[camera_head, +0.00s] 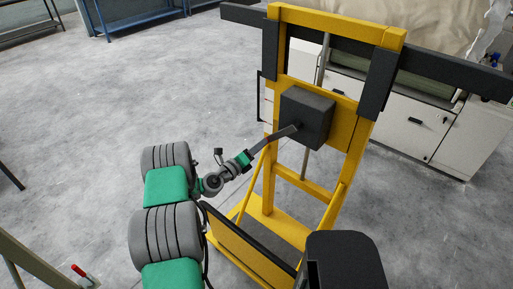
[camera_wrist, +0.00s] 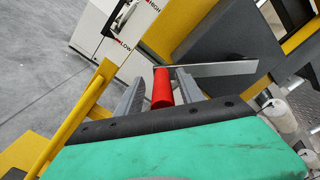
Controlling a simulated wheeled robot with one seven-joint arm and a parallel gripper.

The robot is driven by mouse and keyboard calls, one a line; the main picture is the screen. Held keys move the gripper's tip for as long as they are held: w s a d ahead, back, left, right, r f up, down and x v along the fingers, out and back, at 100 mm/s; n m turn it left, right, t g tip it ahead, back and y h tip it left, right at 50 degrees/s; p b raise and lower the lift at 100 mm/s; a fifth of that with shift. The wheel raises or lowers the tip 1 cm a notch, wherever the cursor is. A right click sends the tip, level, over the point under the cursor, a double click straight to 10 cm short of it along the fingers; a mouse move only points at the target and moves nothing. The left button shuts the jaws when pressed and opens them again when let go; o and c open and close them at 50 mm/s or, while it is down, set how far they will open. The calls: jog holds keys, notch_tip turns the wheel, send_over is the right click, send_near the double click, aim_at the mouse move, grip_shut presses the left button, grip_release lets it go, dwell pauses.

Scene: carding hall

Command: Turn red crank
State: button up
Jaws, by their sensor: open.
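The red crank handle (camera_wrist: 162,90) is a short red cylinder in the middle of the wrist view. It stands between the two grey fingers of my gripper (camera_wrist: 158,84), which is open around it. A gap shows on both sides, wider on the left. The flat grey crank arm (camera_wrist: 215,69) runs right from the handle's far end. In the head view, the dark crank box (camera_head: 307,117) sits on the yellow stand, with the crank arm (camera_head: 280,137) reaching down-left to my gripper (camera_head: 249,157). The red handle is not discernible there.
The yellow stand (camera_head: 352,120) carries a dark horizontal beam (camera_head: 447,75) and has slanting braces close to my arm. White cabinets (camera_head: 412,125) stand behind it. Open grey floor lies to the left. Another red-ended lever (camera_head: 78,269) shows at lower left.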

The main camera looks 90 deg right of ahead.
jog(key=b+v, duration=0.2)
jog(key=v, duration=0.6)
